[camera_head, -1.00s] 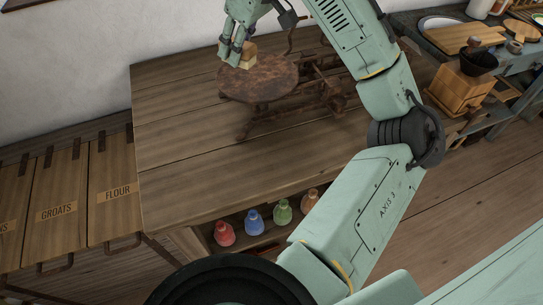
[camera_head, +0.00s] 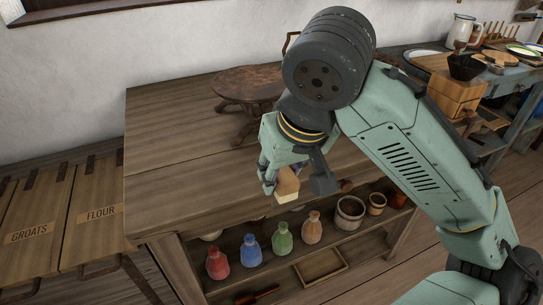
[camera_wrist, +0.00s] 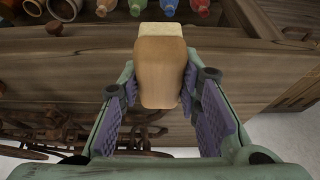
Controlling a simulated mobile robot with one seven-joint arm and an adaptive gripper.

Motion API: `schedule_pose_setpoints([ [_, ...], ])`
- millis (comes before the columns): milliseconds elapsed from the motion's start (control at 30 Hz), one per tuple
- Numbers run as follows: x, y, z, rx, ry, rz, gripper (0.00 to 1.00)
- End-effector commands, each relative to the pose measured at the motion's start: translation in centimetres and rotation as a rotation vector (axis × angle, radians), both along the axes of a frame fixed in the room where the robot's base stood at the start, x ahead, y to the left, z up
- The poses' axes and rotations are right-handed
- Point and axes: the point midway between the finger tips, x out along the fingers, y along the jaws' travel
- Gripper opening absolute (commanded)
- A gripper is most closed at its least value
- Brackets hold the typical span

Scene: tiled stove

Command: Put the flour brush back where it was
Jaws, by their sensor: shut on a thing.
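The flour brush, a small block with a brown wooden body and pale bristles (camera_head: 289,196), is held in my gripper (camera_head: 274,184). In the head view it shows at the front edge of the wooden table (camera_head: 165,165), apparently in the air. In the wrist view the brush (camera_wrist: 161,72) sits between the purple finger pads of my gripper (camera_wrist: 163,105), its pale end pointing away toward the shelf bottles. My gripper is shut on it. The brush's former place cannot be told from these frames.
A round rusty-brown stand (camera_head: 250,84) is on the table, partly behind my arm. Below, an open shelf holds red (camera_head: 218,263), blue (camera_head: 251,251) and green bottles, pots and a wooden tray (camera_head: 319,266). A flour bin (camera_head: 100,215) stands at left. The tabletop's left part is clear.

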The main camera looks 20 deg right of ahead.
Motion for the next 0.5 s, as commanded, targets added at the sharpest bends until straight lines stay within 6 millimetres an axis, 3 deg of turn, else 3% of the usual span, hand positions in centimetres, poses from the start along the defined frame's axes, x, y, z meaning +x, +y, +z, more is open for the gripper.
schedule_pose_setpoints([
  [300, 8.1, -1.7, -0.7, 0.003, 0.001, 0.002, 0.05],
  [500, 10.2, -2.3, -0.9, 0.001, 0.001, 0.001, 0.05],
])
